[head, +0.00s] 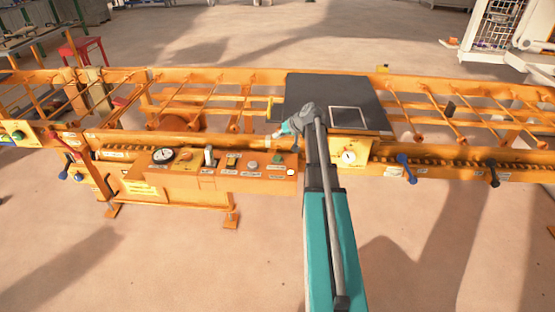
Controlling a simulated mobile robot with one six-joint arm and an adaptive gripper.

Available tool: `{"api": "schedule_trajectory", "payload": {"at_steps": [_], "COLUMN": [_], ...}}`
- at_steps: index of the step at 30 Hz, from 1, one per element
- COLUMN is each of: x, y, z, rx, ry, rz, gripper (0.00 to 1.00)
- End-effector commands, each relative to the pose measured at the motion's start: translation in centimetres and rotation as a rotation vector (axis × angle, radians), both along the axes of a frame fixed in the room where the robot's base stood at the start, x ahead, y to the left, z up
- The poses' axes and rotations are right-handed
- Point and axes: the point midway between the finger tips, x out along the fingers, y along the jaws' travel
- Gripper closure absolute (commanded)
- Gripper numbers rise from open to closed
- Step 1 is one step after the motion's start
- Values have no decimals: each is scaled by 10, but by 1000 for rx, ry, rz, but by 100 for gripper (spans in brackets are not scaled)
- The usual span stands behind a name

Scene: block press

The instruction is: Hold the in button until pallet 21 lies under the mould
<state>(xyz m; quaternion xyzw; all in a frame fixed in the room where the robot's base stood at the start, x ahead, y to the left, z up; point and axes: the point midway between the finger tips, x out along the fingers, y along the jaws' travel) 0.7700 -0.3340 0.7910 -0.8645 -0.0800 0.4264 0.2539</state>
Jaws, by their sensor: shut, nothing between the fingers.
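My gripper (279,134) is shut and empty, at the near rail of the orange conveyor, above the back right part of the control panel (190,181). The labels are too small to read, so I cannot tell which is the in button. A dark flat plate (315,88) with a pale square outline lies across the conveyor behind my arm. I cannot read a number on it, nor tell whether it is pallet 21. I cannot make out the mould.
The panel also has a round gauge (162,155) and a lever (208,156). A red stool (82,47) is behind left. The front floor is clear.

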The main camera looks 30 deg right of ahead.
Motion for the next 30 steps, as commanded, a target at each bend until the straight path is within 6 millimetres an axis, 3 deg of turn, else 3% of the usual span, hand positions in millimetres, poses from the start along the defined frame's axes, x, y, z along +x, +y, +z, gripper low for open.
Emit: {"api": "schedule_trajectory", "payload": {"at_steps": [30], "x": [0], "y": [0], "z": [-78], "rx": [0], "ry": [0], "rz": [0], "gripper": [100]}}
